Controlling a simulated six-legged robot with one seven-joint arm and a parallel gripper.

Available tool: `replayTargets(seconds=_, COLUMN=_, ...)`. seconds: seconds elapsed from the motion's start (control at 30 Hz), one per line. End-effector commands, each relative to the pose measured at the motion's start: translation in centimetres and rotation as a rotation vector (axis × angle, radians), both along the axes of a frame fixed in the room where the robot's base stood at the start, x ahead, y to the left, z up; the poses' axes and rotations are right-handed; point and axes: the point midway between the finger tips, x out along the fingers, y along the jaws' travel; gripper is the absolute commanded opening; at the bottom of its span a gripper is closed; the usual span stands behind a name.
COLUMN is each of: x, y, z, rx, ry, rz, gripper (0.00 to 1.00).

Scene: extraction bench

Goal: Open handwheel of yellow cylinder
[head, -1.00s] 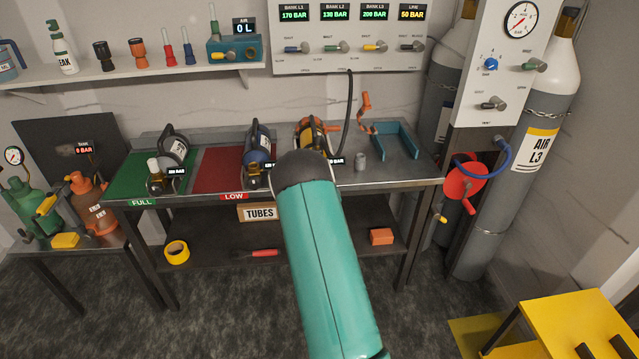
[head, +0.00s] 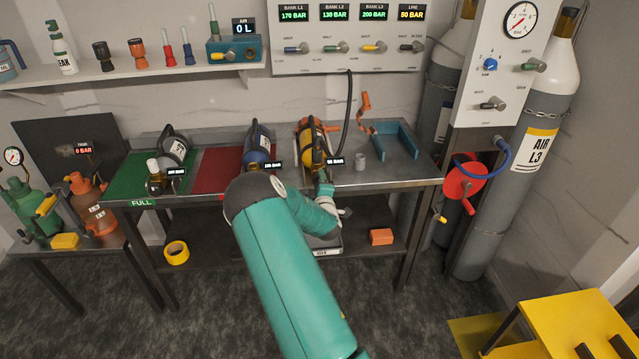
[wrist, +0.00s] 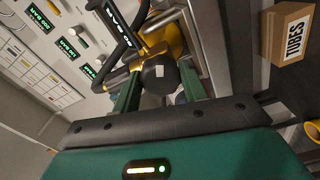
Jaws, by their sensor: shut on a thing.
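The yellow cylinder (head: 313,150) lies on the bench with an orange clamp at its far end and a display reading 50 BAR beside it. Its valve end faces me. In the wrist view the black handwheel (wrist: 158,76) with a pale square mark sits between the two green fingers. My gripper (wrist: 160,84) is shut on this handwheel. In the head view my gripper (head: 322,180) is small at the cylinder's near end, at the bench's front edge, and the handwheel is hidden there.
A blue cylinder (head: 259,146) lies to the left on the red mat (head: 218,172). A grey cylinder (head: 174,150) lies on the green mat. A small grey cup (head: 360,161) and a blue bracket (head: 398,140) are to the right. A black hose hangs behind.

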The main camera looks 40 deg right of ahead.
Motion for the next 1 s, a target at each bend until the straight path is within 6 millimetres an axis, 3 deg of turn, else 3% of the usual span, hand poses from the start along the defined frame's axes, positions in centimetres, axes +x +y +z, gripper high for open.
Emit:
replayTargets(seconds=0.5, x=0.05, y=0.03, z=0.08, rx=-0.311, ry=0.213, rz=0.001, gripper=0.20)
replayTargets(seconds=1.0, x=0.02, y=-0.03, z=0.14, rx=-0.377, ry=0.257, rz=0.000, gripper=0.20)
